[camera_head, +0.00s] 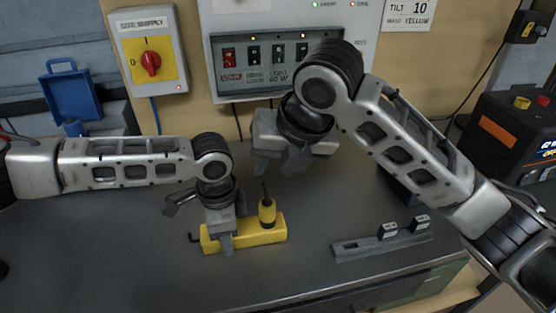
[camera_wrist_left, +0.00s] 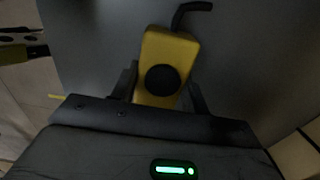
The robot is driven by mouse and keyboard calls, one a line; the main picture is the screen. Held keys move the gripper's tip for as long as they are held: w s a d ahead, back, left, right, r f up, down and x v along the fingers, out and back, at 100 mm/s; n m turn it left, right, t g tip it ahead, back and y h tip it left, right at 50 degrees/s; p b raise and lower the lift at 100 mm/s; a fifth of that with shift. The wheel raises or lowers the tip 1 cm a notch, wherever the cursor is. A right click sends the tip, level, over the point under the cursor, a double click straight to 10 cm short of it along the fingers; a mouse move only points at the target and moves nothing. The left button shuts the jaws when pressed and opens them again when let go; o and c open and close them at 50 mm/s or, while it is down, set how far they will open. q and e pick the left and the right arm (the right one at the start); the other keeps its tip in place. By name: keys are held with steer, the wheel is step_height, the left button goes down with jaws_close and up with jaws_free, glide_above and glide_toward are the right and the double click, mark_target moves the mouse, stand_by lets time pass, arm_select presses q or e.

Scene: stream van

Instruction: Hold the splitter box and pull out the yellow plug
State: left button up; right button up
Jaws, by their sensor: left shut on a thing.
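The yellow splitter box (camera_head: 262,236) lies on the grey bench, with a short black cable at its left end. My left gripper (camera_head: 221,240) is shut on the box near that end. In the left wrist view the box (camera_wrist_left: 173,46) sits between the fingers (camera_wrist_left: 161,96), showing a round black spot on top. The yellow plug (camera_head: 267,212) stands upright in the box, just right of my left gripper, with a dark lead rising from it. My right gripper (camera_head: 279,165) is open and empty, above and behind the plug, clear of it.
A grey rail (camera_head: 372,245) with two small dark blocks lies right of the box. Behind stand a switch panel (camera_head: 268,62) and a red-knobbed supply switch (camera_head: 151,64). A black case (camera_head: 510,135) stands at right. The bench front is clear.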

mark_target(265, 186)
steer(key=shift+n, duration=0.3)
steer(key=x, duration=1.2)
steer(key=shift+w+d, duration=0.1)
steer(key=shift+d, duration=0.1)
jaws_close()
